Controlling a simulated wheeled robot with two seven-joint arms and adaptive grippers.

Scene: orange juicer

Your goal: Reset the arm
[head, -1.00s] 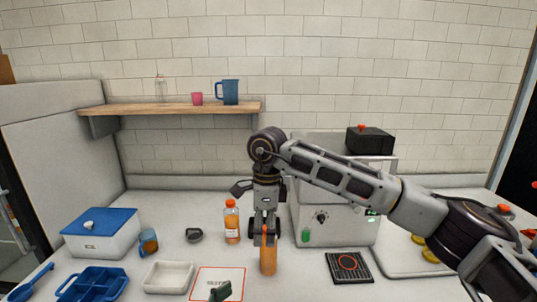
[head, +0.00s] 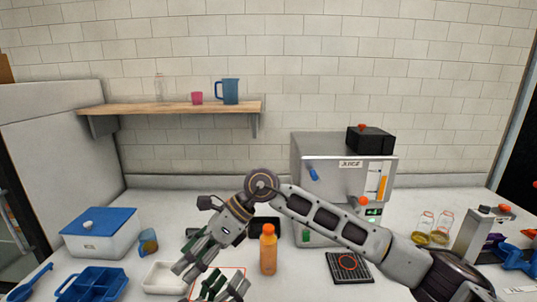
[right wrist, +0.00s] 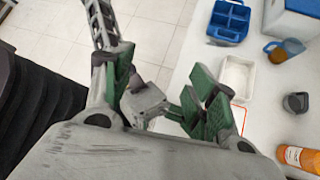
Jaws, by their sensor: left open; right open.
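My right arm comes in from the right in the head view. Its gripper (head: 190,268) hangs tilted down to the left, open and empty, above the white tray's right side. Its green-padded fingers show spread apart in the right wrist view (right wrist: 165,100). My left gripper (head: 225,290) is open at the bottom edge of the head view, with only its green and grey fingers showing. It is just right of the right gripper and partly overlaps the red-bordered mat. An orange bottle (head: 268,252) stands upright on the table, apart from both grippers.
A juicer (head: 310,160) stands behind my right arm. A white tray (head: 160,285), blue compartment tray (head: 92,284), amber cup (head: 148,243) and blue-lidded box (head: 100,235) are at the left. A black grate (head: 350,266) and glass bottles (head: 425,228) are at the right.

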